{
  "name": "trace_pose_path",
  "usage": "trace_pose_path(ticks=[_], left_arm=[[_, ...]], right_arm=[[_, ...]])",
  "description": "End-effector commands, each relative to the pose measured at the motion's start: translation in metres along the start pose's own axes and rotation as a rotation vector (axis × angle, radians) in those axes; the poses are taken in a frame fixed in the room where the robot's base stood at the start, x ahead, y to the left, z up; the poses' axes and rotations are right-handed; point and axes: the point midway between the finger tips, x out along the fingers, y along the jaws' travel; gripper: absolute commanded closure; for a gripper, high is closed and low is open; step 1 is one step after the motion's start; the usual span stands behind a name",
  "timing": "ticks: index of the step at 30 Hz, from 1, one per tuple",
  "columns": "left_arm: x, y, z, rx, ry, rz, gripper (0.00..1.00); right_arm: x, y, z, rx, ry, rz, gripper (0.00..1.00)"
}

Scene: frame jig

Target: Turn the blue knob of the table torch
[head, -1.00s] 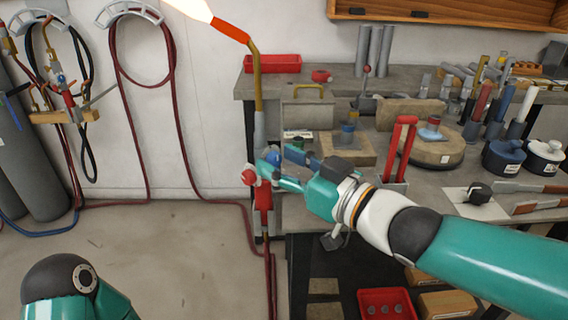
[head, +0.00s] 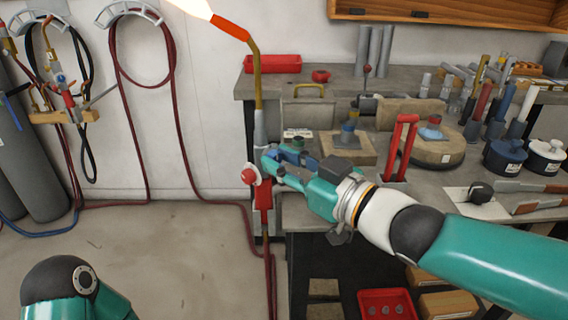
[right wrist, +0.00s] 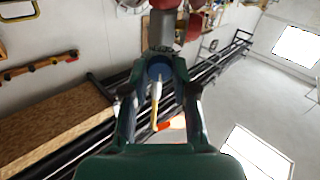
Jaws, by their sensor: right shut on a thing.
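The table torch stands at the bench's left edge, with a brass neck (head: 257,90), a red-orange tip (head: 230,27) and a flame at the top left. Its red knob (head: 248,176) faces left, above a red lower body (head: 264,196). My right gripper (head: 268,162) is at the torch from the right, its fingers shut on the blue knob. In the head view the fingers mostly hide that knob. In the right wrist view the blue knob (right wrist: 158,68) sits between the two fingers, the brass neck beyond it. My left gripper is out of view.
The bench holds a red tray (head: 272,63), a red-handled holder (head: 402,150), a round slab (head: 435,150) and several tools to the right. Red hoses hang on the wall and run to the torch.

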Motion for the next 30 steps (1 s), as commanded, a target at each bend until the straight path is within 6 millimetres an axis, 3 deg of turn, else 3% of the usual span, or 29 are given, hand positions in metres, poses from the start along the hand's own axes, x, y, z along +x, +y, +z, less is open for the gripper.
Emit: trace_pose_path(ticks=[30], left_arm=[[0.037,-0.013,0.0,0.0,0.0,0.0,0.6]], right_arm=[[0.001,-0.003,0.003,-0.848,-0.01,-0.002,1.0]])
